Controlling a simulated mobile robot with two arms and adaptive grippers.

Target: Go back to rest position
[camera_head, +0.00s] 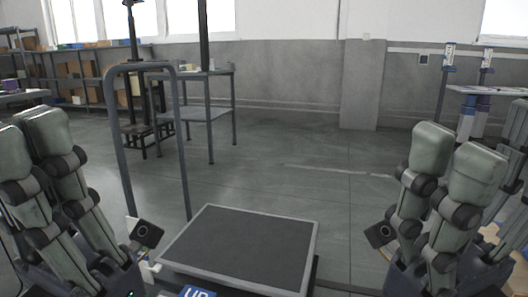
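My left arm, grey-green with dark joints, stands folded up at the left edge. My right arm is folded up in much the same way at the right edge. I make out no fingers of either gripper, so I cannot place the grippers or see whether they hold anything. A small dark camera-like block shows at the inner side of each arm.
A flat cart (245,243) with a dark top and upright handle (118,140) stands close in front. Behind it is a grey metal table (209,114). Shelves with boxes (85,72) line the back left. A work table (490,91) stands at the right. The middle floor is clear.

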